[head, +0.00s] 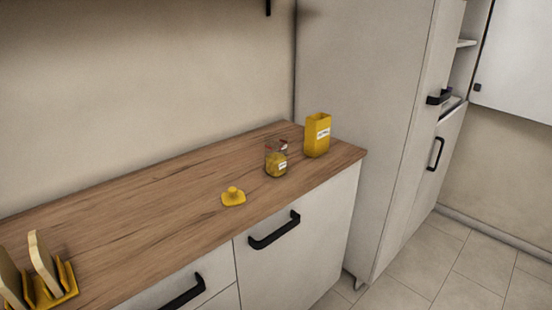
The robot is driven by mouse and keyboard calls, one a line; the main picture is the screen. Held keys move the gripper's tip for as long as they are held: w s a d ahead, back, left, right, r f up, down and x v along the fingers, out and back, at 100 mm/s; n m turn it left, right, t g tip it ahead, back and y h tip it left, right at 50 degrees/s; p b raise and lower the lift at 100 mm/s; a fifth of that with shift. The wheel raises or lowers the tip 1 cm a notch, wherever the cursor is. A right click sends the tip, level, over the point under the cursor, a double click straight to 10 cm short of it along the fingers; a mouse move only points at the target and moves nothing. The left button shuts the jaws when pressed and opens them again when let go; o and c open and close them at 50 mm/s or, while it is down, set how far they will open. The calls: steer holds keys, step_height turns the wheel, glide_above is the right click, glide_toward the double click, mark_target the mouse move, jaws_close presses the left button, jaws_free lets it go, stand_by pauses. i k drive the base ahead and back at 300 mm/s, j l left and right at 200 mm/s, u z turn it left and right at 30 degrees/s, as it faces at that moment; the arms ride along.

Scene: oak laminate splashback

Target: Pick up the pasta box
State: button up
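A yellow upright box with a white label (317,136) stands near the far right end of the wooden counter; it looks like the pasta box, but its label is too small to read. Its top looks open. A glass jar with yellow contents (276,163) stands just left of it, with a small gap between them. My gripper is not in view.
A yellow knobbed piece (233,197) lies on the counter (150,210) left of the jar. A yellow rack with boards (60,285) stands at the lower left. A tall cabinet (365,120) rises beyond the counter's right end. The counter's middle is clear.

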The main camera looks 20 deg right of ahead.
mark_target(317, 126)
steer(key=i+l+z, duration=1.1)
steer(key=i, duration=0.15)
steer(key=j, duration=0.05)
